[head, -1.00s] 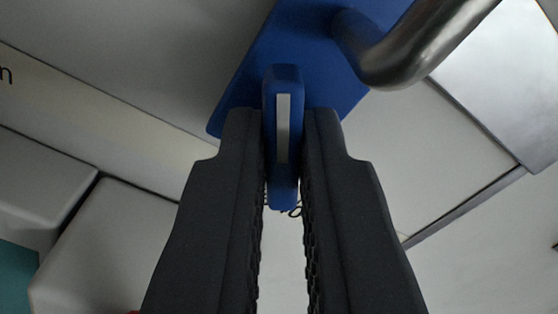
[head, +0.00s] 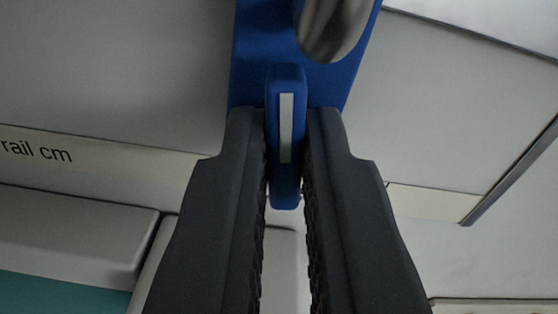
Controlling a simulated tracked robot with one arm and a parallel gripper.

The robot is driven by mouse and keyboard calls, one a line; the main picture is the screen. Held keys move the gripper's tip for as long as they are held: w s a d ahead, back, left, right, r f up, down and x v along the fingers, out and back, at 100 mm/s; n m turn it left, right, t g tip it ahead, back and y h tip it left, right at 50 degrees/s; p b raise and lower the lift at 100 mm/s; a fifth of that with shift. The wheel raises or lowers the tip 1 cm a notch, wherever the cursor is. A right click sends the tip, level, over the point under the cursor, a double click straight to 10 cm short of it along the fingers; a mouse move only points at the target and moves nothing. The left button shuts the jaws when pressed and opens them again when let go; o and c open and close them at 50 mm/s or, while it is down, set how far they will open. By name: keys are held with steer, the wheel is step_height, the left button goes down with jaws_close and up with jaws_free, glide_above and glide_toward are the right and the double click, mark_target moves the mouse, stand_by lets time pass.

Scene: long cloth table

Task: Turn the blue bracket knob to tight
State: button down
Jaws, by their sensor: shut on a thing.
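The blue bracket knob (head: 286,185) is a narrow blue bar with a pale stripe down its face. It shows in the middle of the head view, in front of the blue bracket plate (head: 258,65). My gripper (head: 286,135) is shut on the knob, with one dark finger on each side. The finger pads hide the knob's sides. A grey metal bar (head: 333,28) comes out of the bracket above the knob and runs out of the top of the view. I see no mark for tight.
A pale strip with the print "rail cm" (head: 45,151) runs at the left. Grey cushion-like blocks (head: 70,235) and a teal surface (head: 60,295) lie below it. A pale panel with a dark edge (head: 510,170) is at the right.

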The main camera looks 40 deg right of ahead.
steer(key=shift+m, duration=1.1)
steer(key=shift+d+r, duration=0.1)
steer(key=c, duration=1.8)
jaws_free()
steer(key=b+v, duration=0.3)
steer(key=v, duration=1)
steer(key=shift+s+a, duration=0.25)
steer(key=shift+a, duration=0.05)
